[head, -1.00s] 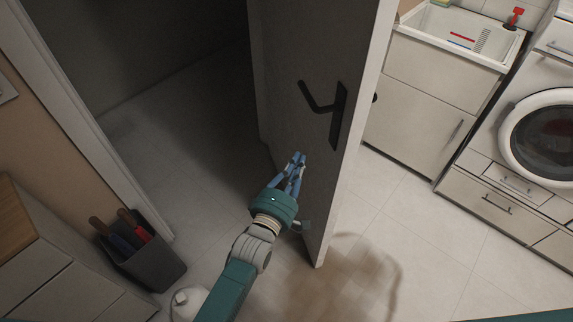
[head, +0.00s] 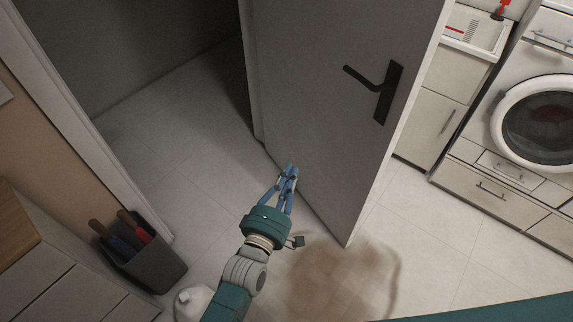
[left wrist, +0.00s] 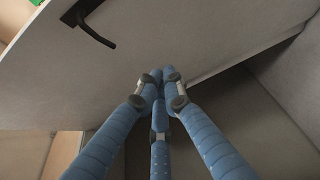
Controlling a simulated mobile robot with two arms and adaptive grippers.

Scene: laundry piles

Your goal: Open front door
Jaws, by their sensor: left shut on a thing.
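The grey front door (head: 320,130) stands ajar, its free edge at the right and its bottom corner over the tiled floor. Its black lever handle (head: 372,84) sits high near the free edge, above and right of my left gripper (head: 290,170). The gripper's blue fingers are drawn together at the low part of the door face, away from the handle. In the left wrist view the fingertips (left wrist: 163,78) meet near the door panel (left wrist: 190,40), with the handle (left wrist: 88,22) at upper left. What lies between the fingertips is hidden. My right gripper is not in view.
The dark doorway (head: 175,90) is open left of the door. A dark bin (head: 150,262) with tools stands at lower left beside a cabinet. A washing machine (head: 535,125) and sink cabinet (head: 430,120) are at the right. A brown stain (head: 340,280) marks the floor.

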